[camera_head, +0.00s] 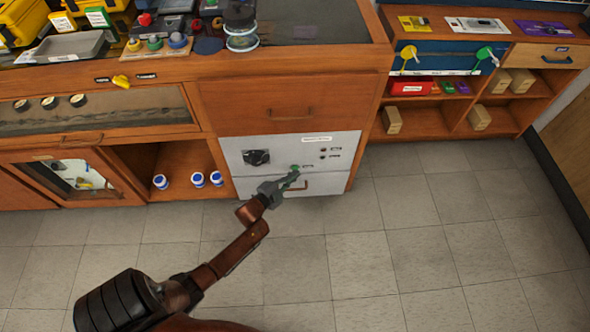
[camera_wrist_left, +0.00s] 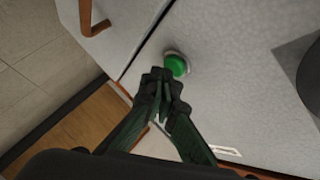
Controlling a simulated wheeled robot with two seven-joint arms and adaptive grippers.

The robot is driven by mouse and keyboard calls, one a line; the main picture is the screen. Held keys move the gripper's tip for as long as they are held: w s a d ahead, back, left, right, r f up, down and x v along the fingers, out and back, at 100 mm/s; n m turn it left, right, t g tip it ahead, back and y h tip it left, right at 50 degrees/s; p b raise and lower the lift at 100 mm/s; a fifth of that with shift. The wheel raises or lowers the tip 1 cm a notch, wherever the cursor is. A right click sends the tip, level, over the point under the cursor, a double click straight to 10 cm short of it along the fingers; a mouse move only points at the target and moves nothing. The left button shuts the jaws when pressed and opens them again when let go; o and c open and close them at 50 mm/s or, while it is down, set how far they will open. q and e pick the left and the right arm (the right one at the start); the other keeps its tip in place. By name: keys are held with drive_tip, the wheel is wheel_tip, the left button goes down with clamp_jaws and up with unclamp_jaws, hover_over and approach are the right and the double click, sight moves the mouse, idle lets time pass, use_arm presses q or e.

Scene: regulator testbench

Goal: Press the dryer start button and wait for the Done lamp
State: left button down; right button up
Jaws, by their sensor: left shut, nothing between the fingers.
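The dryer is a light grey panel unit (camera_head: 285,150) built into the wooden cabinet, with a black knob (camera_head: 256,157) on its left and a handle (camera_head: 290,189) below. Two small lamps (camera_head: 323,153) sit at its upper right; I cannot read which is Done or whether either is lit. My left gripper (camera_head: 289,180) is shut and empty at the panel front. The round green start button (camera_wrist_left: 176,65) shows in the left wrist view just beyond the fingertips (camera_wrist_left: 163,80). The tips are very near it; I cannot tell whether they touch. My right gripper is not in view.
A wooden drawer (camera_head: 290,105) is above the panel. White bottles with blue caps (camera_head: 198,179) stand in the open shelf to the left. Wooden blocks (camera_head: 392,120) sit on shelves to the right. The tiled floor (camera_head: 400,240) in front is clear.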

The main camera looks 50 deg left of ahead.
use_arm(q)
drive_tip(key=shift+w+a, duration=0.25)
drive_tip(key=shift+a, duration=0.1)
idle(0.4)
drive_tip(key=shift+s+d, duration=0.1)
idle(0.3)
drive_tip(key=shift+s+d+p, duration=0.3)
drive_tip(key=shift+s+d, duration=0.2)
drive_tip(key=shift+d, duration=0.05)
drive_tip(key=shift+d, duration=0.1)
drive_tip(key=shift+s+d+p, duration=0.95)
drive_tip(key=shift+s+d, duration=0.65)
drive_tip(key=shift+d, duration=0.25)
